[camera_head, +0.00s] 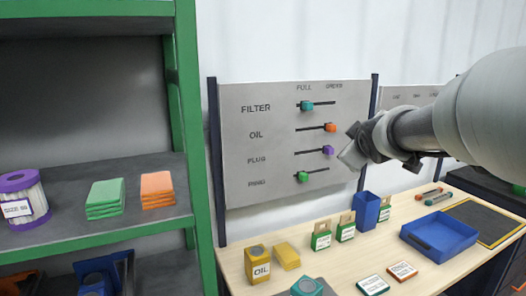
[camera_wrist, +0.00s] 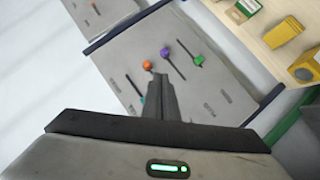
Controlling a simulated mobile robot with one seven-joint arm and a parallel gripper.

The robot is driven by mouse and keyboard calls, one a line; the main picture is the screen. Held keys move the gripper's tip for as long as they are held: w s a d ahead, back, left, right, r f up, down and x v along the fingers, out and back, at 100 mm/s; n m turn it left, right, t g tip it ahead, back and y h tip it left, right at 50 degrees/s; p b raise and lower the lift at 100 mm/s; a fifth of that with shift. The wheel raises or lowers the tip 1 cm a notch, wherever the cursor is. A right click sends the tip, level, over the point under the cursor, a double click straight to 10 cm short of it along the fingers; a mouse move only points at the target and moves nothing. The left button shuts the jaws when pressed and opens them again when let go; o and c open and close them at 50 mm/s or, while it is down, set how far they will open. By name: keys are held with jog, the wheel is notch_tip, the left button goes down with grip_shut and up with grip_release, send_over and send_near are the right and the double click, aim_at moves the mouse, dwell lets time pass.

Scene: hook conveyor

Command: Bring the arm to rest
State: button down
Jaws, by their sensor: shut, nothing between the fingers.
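My arm reaches in from the right in the head view, and my gripper (camera_head: 350,157) is in front of the right part of the grey slider panel (camera_head: 256,160). In the wrist view my gripper (camera_wrist: 160,78) is shut, with its fingers together and nothing between them. The fingertips point at the panel, close to the orange and purple knobs in the picture; I cannot tell whether they touch. The panel has a teal knob (camera_head: 307,105), an orange knob (camera_head: 330,127), a purple knob (camera_head: 328,150) and a green knob (camera_head: 303,176) on slots.
A wooden table (camera_head: 330,270) below holds a yellow oil can (camera_head: 258,265), small boxes, a blue cup (camera_head: 366,211) and a blue tray (camera_head: 440,237). A green-framed shelf (camera_head: 190,130) stands at the left. A second panel is behind my arm.

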jog(key=s+a+f+m+g+p, duration=0.1)
jog(key=s+a+f+m+g, duration=0.1)
jog(key=s, duration=0.8)
jog(key=s+a+f+m+g+y+p, duration=0.1)
jog(key=s+a+f+m+g, duration=0.2)
jog(key=s, duration=0.8)
jog(key=s+a+f+m+g+y+p, duration=0.1)
jog(key=s+a+f+m+g, duration=0.2)
jog(key=s, duration=0.8)
jog(key=shift+s+a+f, duration=0.2)
jog(key=shift+a+f, duration=0.65)
jog(key=shift+a, duration=0.4)
